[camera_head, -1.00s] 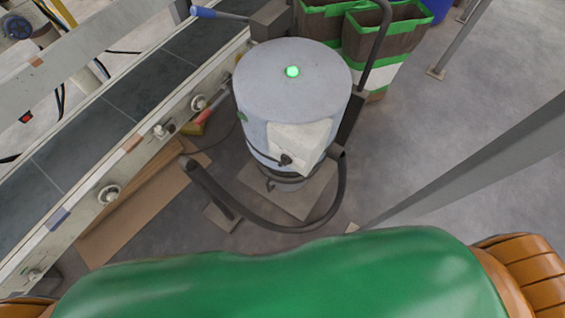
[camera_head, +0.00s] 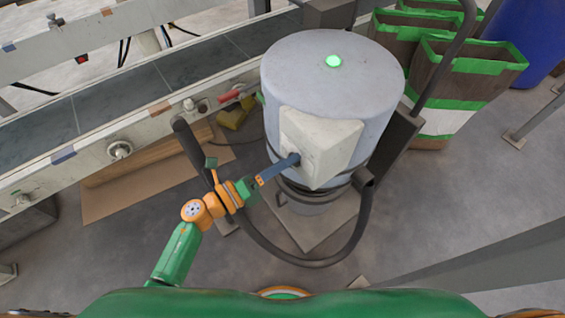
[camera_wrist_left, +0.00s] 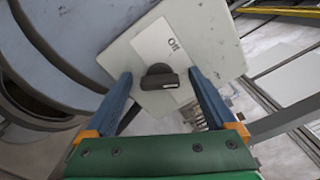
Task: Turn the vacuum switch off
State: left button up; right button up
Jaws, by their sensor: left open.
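The vacuum (camera_head: 335,75) is a grey drum with a lit green lamp (camera_head: 334,61) on its lid. A pale switch box (camera_head: 335,145) is fixed to its side. In the left wrist view, the black switch knob (camera_wrist_left: 160,80) is on the box face, beside a white label (camera_wrist_left: 165,45) reading "Off". My left gripper (camera_head: 292,160) reaches the box from the left, in front of the knob. In the wrist view, its two blue fingers are open on either side of the knob, with gaps. The head view mostly hides the knob behind the fingers. My right gripper is not in view.
A black hose (camera_head: 290,258) loops in front of the vacuum, under my left arm. A conveyor (camera_head: 120,100) runs behind on the left. Brown bags with green trim (camera_head: 450,75) and a blue drum (camera_head: 527,40) stand at the back right.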

pick_arm(q)
jog(key=shift+a, duration=0.1)
jog(key=shift+c, duration=0.4)
jog(key=c, duration=1.3)
jog(key=shift+f+n+p, duration=0.2)
jog(key=shift+n+p, duration=0.7)
jog(key=shift+n, duration=2.05)
jog(key=shift+f+n+p, duration=0.15)
jog(key=shift+n+p, duration=0.75)
jog(key=shift+n, duration=2.05)
